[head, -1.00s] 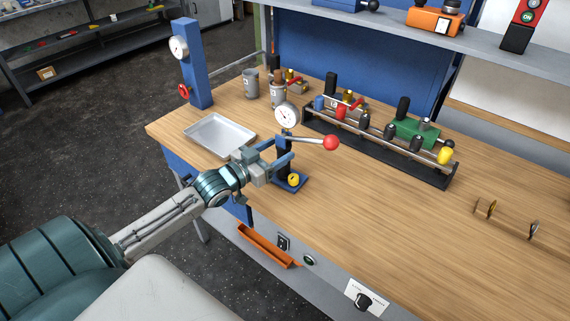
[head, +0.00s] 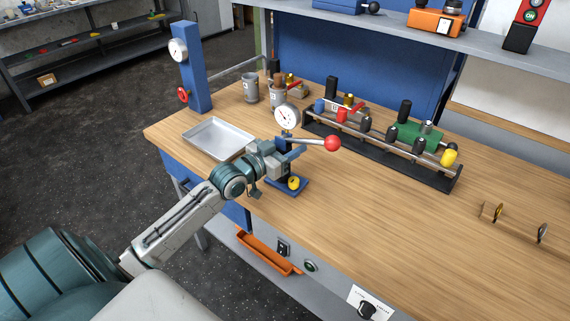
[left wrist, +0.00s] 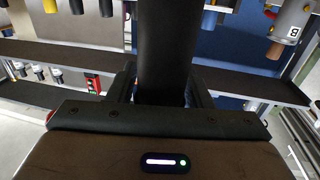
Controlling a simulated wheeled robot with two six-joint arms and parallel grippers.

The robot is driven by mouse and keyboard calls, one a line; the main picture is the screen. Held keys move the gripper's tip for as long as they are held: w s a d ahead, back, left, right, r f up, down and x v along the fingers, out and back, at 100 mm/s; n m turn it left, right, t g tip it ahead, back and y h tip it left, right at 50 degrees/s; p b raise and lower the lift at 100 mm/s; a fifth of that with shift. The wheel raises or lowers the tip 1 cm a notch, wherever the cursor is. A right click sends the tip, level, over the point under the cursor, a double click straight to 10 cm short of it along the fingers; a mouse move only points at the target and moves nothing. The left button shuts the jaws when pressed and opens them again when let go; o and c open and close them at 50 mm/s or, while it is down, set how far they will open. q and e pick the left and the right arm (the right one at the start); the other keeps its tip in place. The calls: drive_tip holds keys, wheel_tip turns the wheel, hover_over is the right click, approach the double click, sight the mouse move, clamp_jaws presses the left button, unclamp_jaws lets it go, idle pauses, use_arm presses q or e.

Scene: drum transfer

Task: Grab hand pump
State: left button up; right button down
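The hand pump stands on the workbench, with a blue base plate (head: 300,187), a round white gauge (head: 287,116) and a lever ending in a red knob (head: 332,144). A yellow knob (head: 293,183) sits on its base. My left gripper (head: 284,147) is at the pump's upright body, below the gauge, and hides part of it. In the left wrist view a dark upright cylinder (left wrist: 164,55) stands between my fingers, with a finger close on each side. Whether they press on it cannot be told. My right gripper is not in view.
A grey tray (head: 219,139) lies left of the pump. A blue post with a gauge (head: 194,68) stands behind it. Grey cups (head: 251,88) and a black rack of coloured-handled parts (head: 385,150) are behind and right. The bench's front right is mostly clear.

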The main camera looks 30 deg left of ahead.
use_arm(q)
clamp_jaws()
idle(1.1)
drive_tip(key=shift+r, duration=0.1)
